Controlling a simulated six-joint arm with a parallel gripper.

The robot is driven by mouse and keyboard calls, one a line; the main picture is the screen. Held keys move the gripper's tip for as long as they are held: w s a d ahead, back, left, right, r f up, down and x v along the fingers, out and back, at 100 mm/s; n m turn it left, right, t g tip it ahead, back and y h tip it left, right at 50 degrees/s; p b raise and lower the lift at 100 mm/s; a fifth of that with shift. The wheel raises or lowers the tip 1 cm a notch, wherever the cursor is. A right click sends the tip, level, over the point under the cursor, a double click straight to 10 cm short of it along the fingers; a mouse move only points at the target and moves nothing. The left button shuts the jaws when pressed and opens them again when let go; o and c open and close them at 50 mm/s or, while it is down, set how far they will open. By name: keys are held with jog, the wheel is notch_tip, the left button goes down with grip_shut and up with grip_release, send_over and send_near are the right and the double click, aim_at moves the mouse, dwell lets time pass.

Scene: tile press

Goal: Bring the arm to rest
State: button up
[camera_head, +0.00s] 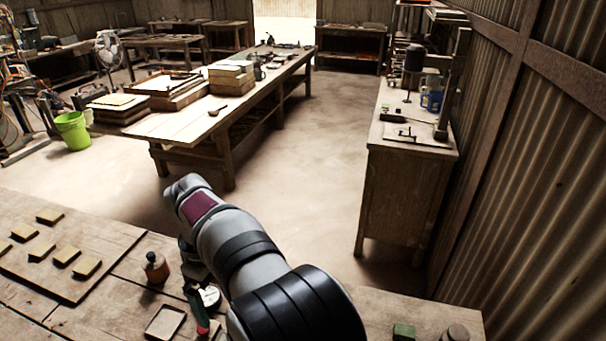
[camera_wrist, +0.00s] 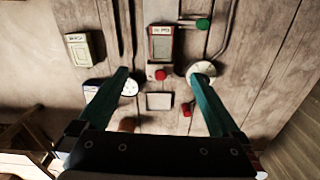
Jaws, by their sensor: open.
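My gripper (camera_wrist: 163,76) is open, with its two teal fingers spread apart and nothing between them. In the head view my arm reaches up from the lower edge and bends down over the near bench (camera_head: 110,262); the gripper is mostly hidden behind the arm there. In the wrist view the fingers point toward plank wood with small items on it. A shallow square tray (camera_wrist: 159,101) shows between the fingers. It also shows in the head view (camera_head: 165,321). I cannot tell how far the fingertips are above the wood.
Several small tan tiles (camera_head: 66,255) lie on a board at left. A brown jar (camera_head: 155,267) stands near my gripper. A device with a screen (camera_wrist: 161,46) and a pale box (camera_wrist: 84,47) lie on the wood. A green block (camera_head: 403,332) is at lower right.

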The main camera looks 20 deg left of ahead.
jog(key=s+d+r+m, duration=0.15)
jog(key=d+m, duration=0.25)
jog(key=d, duration=0.4)
jog(key=s+d+r+m, duration=0.1)
jog(key=d+r+m, duration=0.25)
jog(key=d, duration=0.35)
jog(key=s+d+r+m, duration=0.15)
jog(key=d+m, duration=0.25)
jog(key=d, duration=0.4)
jog(key=s+d+f+m+y, duration=0.1)
jog(key=s+d+f+m, duration=0.1)
jog(key=s+d+m, duration=0.8)
jog(key=s+m, duration=0.1)
jog(key=s, duration=0.2)
jog(key=shift+s+f+y, duration=0.25)
jog(key=shift+f+y, duration=0.15)
